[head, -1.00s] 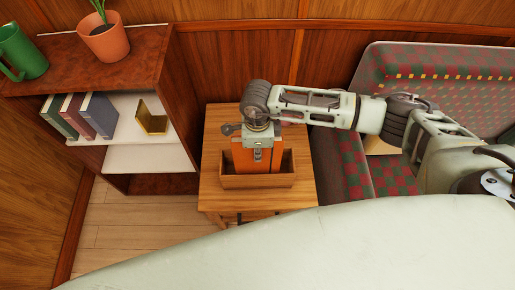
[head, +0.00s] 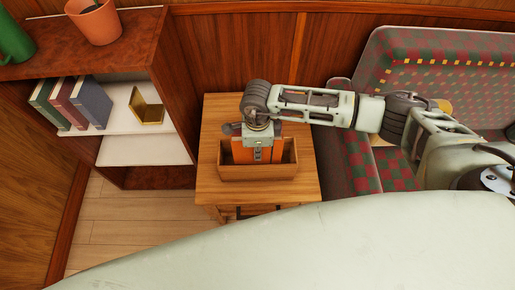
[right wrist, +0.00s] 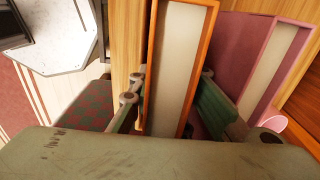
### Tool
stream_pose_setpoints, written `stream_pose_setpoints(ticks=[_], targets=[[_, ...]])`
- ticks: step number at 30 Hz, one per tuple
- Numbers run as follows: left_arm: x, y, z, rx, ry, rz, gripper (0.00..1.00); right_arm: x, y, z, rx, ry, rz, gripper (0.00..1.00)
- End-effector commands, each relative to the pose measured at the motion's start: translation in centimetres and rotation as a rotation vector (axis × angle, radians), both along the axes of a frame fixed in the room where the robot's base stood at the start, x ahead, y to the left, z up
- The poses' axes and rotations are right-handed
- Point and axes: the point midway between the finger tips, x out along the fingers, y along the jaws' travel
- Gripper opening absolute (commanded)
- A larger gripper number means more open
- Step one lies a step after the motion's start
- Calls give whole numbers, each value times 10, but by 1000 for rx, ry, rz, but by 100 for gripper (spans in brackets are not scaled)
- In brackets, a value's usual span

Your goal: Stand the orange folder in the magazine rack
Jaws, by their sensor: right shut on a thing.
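The orange folder (head: 278,151) is upright, with its lower part hidden behind the front wall of the wooden magazine rack (head: 257,173). The rack stands on a small wooden table. My right gripper (head: 260,148) reaches over the rack from above and is shut on the folder. In the right wrist view the orange folder (right wrist: 183,70) runs between the two fingers of my right gripper (right wrist: 172,108), its pale inner pages facing the camera. I cannot tell whether the folder touches the rack's floor. My left gripper is out of view.
A pink folder-like thing (right wrist: 275,60) stands beside the orange folder in the right wrist view. Left of the table (head: 215,125) is a shelf unit (head: 135,40) with books (head: 75,103), a gold object (head: 146,108) and a potted plant (head: 95,22). A patterned seat (head: 430,70) is at right.

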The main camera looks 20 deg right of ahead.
Motion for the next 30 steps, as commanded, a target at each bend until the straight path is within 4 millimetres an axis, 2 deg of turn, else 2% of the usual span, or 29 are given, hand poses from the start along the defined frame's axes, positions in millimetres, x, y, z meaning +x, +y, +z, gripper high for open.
stream_pose_setpoints(ticks=[7,8,15,25,30], targets=[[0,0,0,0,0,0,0,0,0,0,1,-1,0,0],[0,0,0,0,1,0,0,0,0,0,1,-1,0,18],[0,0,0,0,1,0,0,0,0,0,1,-1,0,39],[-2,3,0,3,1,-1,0,0,0,2,0,0,0,39],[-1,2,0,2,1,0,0,1,0,21,1,-2,1,39]])
